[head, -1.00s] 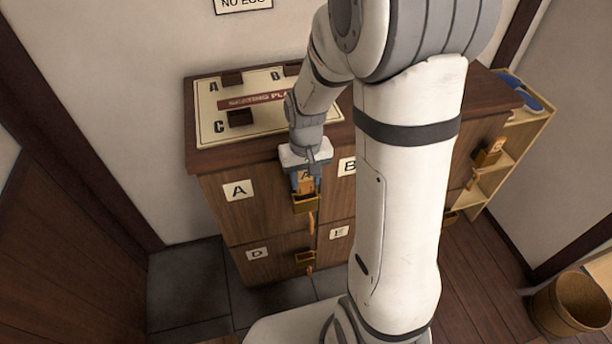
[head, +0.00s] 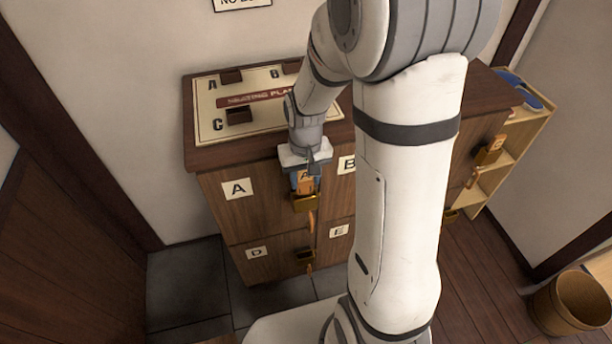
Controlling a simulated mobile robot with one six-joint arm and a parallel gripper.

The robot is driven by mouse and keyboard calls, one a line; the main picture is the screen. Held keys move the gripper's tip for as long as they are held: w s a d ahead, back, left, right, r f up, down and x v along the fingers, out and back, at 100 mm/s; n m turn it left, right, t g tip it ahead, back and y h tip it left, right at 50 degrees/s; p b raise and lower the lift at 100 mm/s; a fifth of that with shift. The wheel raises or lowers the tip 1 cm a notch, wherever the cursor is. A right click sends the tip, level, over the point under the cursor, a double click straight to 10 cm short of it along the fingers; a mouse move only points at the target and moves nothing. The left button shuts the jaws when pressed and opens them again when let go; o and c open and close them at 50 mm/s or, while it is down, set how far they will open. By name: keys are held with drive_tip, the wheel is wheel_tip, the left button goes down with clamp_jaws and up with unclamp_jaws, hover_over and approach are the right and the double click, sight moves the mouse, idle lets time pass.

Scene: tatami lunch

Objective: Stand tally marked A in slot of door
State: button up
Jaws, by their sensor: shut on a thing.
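The tally marked A (head: 304,186) is an orange-brown wooden piece with a letter at its top. My gripper (head: 305,183) is shut on it from above, in front of the cabinet's upper left door. The brass slot holder (head: 305,202) of door A is directly below the tally. The tally's lower end meets or overlaps the holder; I cannot tell how deep it sits. Door A (head: 228,206) carries a white label A (head: 238,188). An orange tag (head: 311,221) hangs below the holder.
A seating plan board (head: 215,108) with dark blocks lies on the cabinet top (head: 240,153). Another tally (head: 491,148) stands in a holder at right. A wooden bucket (head: 570,305) stands on the floor at lower right.

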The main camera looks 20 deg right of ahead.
sight(306, 192)
drive_tip(key=shift+f, duration=0.15)
drive_tip(key=shift+f+b, duration=0.6)
drive_tip(key=shift+b, duration=0.05)
drive_tip(key=shift+f, duration=0.1)
drive_tip(key=shift+f+b, duration=0.45)
drive_tip(key=shift+f, duration=0.1)
idle(0.4)
drive_tip(key=shift+f+b, duration=0.65)
drive_tip(key=shift+f, duration=0.1)
drive_tip(key=shift+f, duration=0.15)
drive_tip(key=shift+f+b, duration=0.4)
drive_tip(key=shift+b, duration=0.05)
drive_tip(key=shift+s, duration=0.2)
